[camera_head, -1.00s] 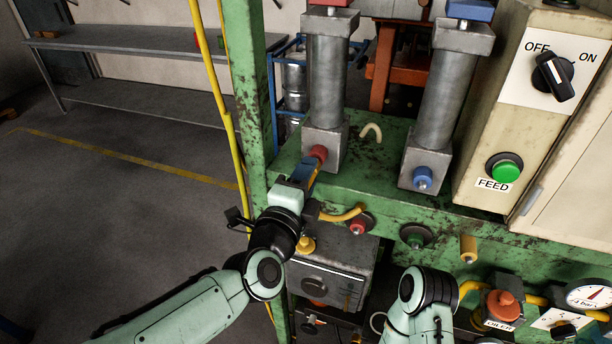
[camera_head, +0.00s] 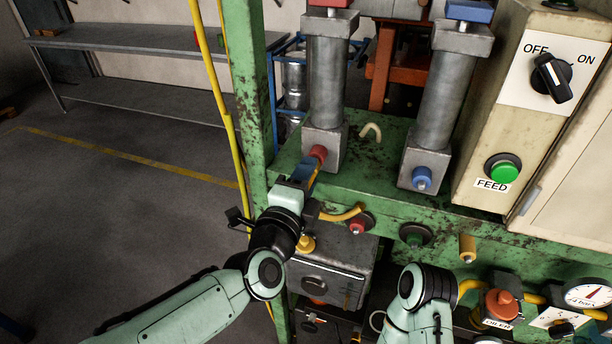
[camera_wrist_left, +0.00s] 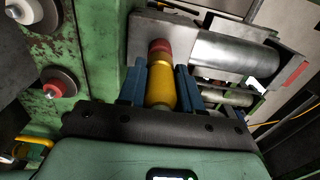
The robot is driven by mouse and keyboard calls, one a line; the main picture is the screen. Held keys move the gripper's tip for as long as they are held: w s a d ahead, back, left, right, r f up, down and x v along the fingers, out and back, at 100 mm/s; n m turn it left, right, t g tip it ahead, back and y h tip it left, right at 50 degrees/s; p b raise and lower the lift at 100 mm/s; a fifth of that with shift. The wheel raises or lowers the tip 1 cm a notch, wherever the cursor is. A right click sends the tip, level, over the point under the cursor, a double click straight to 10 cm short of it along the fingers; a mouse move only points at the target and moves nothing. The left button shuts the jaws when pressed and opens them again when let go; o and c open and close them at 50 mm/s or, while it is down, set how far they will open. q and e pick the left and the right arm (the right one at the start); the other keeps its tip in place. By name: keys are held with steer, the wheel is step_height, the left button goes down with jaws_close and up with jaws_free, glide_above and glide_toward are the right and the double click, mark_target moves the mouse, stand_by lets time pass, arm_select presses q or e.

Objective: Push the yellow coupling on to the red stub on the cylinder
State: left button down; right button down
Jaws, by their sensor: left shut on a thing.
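My left gripper (camera_head: 305,174) is at the foot of the left cylinder (camera_head: 326,90), just below the red stub (camera_head: 318,153). In the left wrist view its two blue fingers (camera_wrist_left: 161,87) are shut on the yellow coupling (camera_wrist_left: 160,87). The red stub (camera_wrist_left: 160,47) shows straight beyond the coupling, in line with it. The coupling's far end meets the stub in the picture; I cannot tell how far it sits over it. In the head view only a sliver of the coupling shows beside the fingers. My right arm is at the bottom; its gripper does not show.
A second cylinder (camera_head: 445,100) with a blue stub (camera_head: 422,178) stands to the right. The green frame post (camera_head: 247,90) rises close left of my gripper. A yellow hose (camera_head: 342,213), a red fitting (camera_head: 360,223) and a grey box (camera_head: 330,270) are below right.

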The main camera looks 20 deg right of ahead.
arm_select(q)
steer(key=shift+w+d+p, duration=0.2)
steer(key=shift+w+p, duration=0.15)
steer(key=shift+p, duration=0.05)
stand_by(0.9)
steer(key=c, duration=0.7)
jaws_free()
steer(key=shift+s, duration=0.1)
steer(key=v, duration=1.3)
steer(key=shift+a+b, duration=0.1)
steer(key=shift+b, duration=0.2)
